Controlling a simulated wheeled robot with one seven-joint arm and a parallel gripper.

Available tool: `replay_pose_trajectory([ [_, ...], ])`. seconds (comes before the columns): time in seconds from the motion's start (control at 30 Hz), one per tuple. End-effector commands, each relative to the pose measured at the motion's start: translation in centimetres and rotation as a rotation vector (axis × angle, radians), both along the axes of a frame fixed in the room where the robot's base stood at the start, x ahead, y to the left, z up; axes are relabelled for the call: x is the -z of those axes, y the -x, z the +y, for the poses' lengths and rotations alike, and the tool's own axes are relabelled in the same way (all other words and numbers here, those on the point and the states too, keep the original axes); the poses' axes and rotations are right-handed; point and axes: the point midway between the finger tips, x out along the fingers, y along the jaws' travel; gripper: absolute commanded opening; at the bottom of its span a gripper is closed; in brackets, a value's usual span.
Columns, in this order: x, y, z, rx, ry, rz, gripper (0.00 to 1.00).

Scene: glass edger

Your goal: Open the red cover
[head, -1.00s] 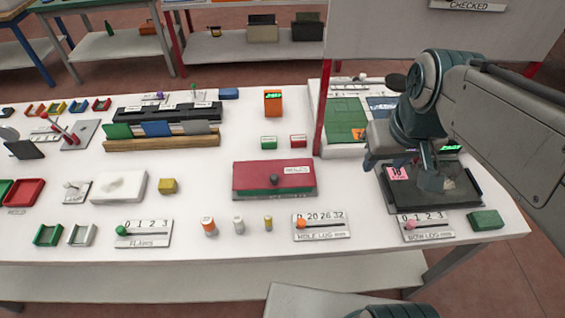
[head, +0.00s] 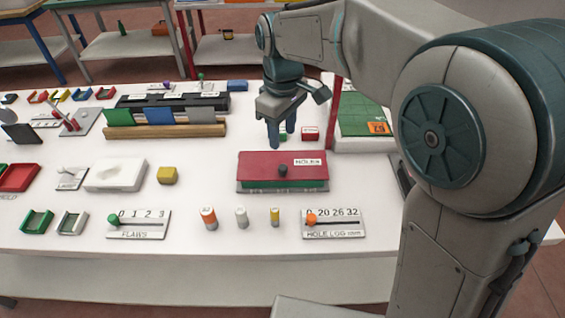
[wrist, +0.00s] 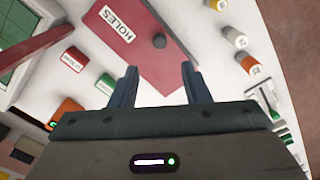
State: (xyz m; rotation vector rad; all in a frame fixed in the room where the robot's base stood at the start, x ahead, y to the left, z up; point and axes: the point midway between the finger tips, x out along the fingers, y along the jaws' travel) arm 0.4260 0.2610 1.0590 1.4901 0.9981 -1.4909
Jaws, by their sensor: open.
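The red cover (head: 262,164) lies flat on a green box in the middle of the table, with a dark round knob (head: 283,170) and a white "HOLES" label on top. It is closed. In the wrist view the red cover (wrist: 150,60) fills the upper middle, with its knob (wrist: 159,41) ahead of the fingers. My gripper (head: 282,140) points down above the table, behind the cover's far edge in the head view. Its fingers (wrist: 158,85) are open and empty, apart from the knob.
The hole log slider (head: 335,223) and several small capped bottles (head: 241,217) stand in front of the box. A small green block (wrist: 105,83) and a red block (wrist: 73,60) sit beside it. A rack with coloured plates (head: 160,130) stands behind left.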

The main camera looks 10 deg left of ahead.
Motion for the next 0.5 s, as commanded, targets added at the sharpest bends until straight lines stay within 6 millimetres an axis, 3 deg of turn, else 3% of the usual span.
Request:
replay_pose_trajectory([
  [0.3,6.9,0.1,0.0,0.001,0.003,0.003,0.43],
  [0.5,9.5,0.0,-0.1,0.001,0.001,0.003,0.43],
])
